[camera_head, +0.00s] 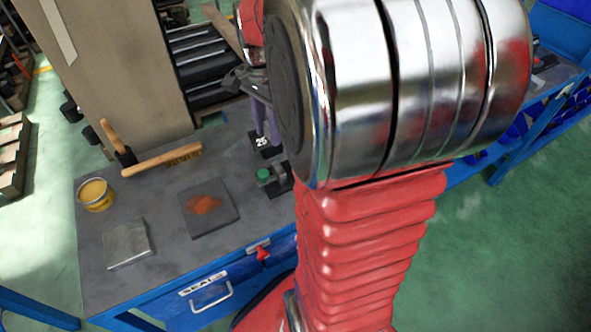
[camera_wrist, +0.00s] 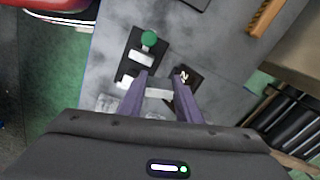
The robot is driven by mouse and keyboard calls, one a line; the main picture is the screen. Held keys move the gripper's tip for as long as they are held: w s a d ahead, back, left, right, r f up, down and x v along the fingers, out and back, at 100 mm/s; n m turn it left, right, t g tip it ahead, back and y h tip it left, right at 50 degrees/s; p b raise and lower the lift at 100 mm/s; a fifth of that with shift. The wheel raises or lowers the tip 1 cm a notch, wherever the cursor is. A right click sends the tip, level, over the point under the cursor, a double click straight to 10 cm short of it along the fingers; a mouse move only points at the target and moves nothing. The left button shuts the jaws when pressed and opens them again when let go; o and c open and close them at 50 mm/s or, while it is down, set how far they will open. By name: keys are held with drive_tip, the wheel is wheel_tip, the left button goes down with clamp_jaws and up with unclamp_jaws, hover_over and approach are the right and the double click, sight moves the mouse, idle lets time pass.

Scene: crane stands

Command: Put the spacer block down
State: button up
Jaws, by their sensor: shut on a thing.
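My gripper (camera_wrist: 160,86) has two purple fingers shut on a small light grey block, which I take for the spacer block (camera_wrist: 158,95). The block spans the gap between the fingertips. In the head view my gripper (camera_head: 266,128) points down over the back right of the workbench, and the block cannot be made out there. A black plate marked 25 (camera_head: 265,144) is right by the fingertips; the right finger partly covers it in the wrist view (camera_wrist: 182,77). I cannot tell whether the block touches anything below.
A black holder with a green knob (camera_head: 264,175) stands close to my gripper. The grey workbench (camera_head: 165,220) also bears a dark plate with a rusty patch (camera_head: 208,207), a metal plate (camera_head: 127,244), a yellow tin (camera_head: 96,194) and a wooden-handled brush (camera_head: 162,159). A tan panel (camera_head: 118,75) stands behind.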

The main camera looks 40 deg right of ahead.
drive_tip(key=s+m, duration=0.1)
drive_tip(key=s+d+m, duration=0.1)
drive_tip(key=s, duration=0.1)
drive_tip(key=s+m, duration=0.1)
drive_tip(key=s, duration=0.1)
drive_tip(key=shift+s+d+r+m, duration=0.1)
drive_tip(key=shift+d+m, duration=0.2)
drive_tip(key=shift+f, duration=3.15)
drive_tip(key=shift+f, duration=1.9)
drive_tip(key=o, duration=1.2)
drive_tip(key=shift+f, duration=0.1)
